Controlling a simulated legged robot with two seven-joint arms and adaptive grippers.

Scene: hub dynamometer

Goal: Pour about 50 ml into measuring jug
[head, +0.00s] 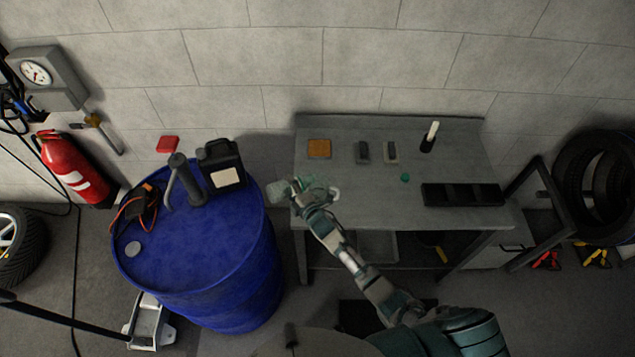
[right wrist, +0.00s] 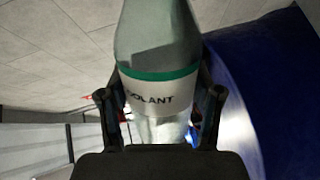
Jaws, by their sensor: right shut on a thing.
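My right gripper (head: 300,194) is above the left end of the grey workbench. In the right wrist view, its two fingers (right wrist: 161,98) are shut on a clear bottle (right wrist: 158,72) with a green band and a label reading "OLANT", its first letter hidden. In the head view the bottle is small and partly covered by the gripper; its tilt is hard to tell. A pale, clear shape with a handle (head: 335,193), likely the measuring jug, shows just behind the gripper, mostly hidden. Whether bottle and jug touch cannot be told. My left gripper is not in view.
A blue drum (head: 215,270) stands left of the bench with a black canister (head: 222,170) on it. On the workbench (head: 370,207) lie an orange-brown block (head: 319,148), a green cap (head: 405,177), a black tray (head: 462,194) and a black-and-white upright item (head: 430,137).

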